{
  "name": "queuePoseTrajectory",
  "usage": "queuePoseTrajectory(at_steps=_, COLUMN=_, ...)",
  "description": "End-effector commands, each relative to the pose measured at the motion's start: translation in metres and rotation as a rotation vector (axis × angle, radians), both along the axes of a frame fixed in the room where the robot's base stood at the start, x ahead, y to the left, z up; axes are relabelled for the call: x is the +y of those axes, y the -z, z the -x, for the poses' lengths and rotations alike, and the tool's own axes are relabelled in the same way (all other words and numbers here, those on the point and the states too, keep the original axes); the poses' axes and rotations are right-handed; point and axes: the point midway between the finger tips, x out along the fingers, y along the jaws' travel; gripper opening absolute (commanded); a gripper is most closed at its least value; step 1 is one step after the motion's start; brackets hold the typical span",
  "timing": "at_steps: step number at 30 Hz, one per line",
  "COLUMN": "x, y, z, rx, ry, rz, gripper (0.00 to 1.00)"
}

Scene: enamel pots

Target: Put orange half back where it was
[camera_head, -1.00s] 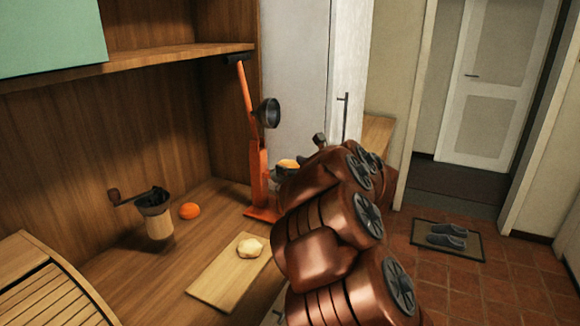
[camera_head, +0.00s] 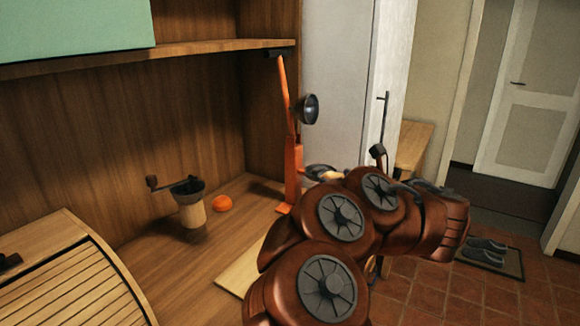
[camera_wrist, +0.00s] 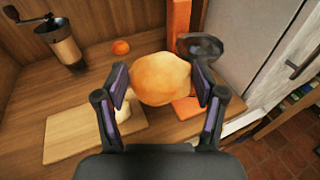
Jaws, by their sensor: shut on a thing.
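My gripper (camera_wrist: 162,88) is shut on a rounded yellow-orange thing (camera_wrist: 160,78), which looks like the orange half, in the middle of the wrist view. It is held between the two fingers above the wooden counter, in front of the orange lamp's foot. In the head view my arm hides most of the gripper; a small pale-orange patch of the held thing (camera_head: 328,175) seems to show near the lamp. A smaller orange fruit (camera_head: 222,203) lies on the counter beside the grinder; it also shows in the wrist view (camera_wrist: 121,46).
A grinder (camera_head: 190,207) with a crank stands left of the fruit. An orange lamp (camera_head: 293,170) stands at the back right. A cutting board (camera_wrist: 70,138) bears a pale lump (camera_wrist: 122,113), partly behind a finger. A slatted wooden box (camera_head: 75,280) fills the left front.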

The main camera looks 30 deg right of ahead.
Motion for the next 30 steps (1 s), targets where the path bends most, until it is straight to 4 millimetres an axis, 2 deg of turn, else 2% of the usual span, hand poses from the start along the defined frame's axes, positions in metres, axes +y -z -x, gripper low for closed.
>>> queuePoseTrajectory(at_steps=6, x=0.001, y=-0.001, z=-0.001, rx=-0.001, ry=0.0, rz=0.0, gripper=0.28)
queuePoseTrajectory(at_steps=11, x=0.006, y=-0.008, z=-0.022, rx=-0.001, ry=0.002, rz=-0.001, gripper=0.28)
queuePoseTrajectory(at_steps=20, x=0.038, y=-0.027, z=-0.103, rx=0.0, ry=0.034, rz=-0.002, gripper=0.28)
queuePoseTrajectory(at_steps=24, x=0.061, y=-0.035, z=-0.136, rx=-0.002, ry=0.051, rz=-0.002, gripper=0.28)
queuePoseTrajectory(at_steps=30, x=0.096, y=-0.037, z=-0.175, rx=0.002, ry=0.079, rz=-0.004, gripper=0.28)
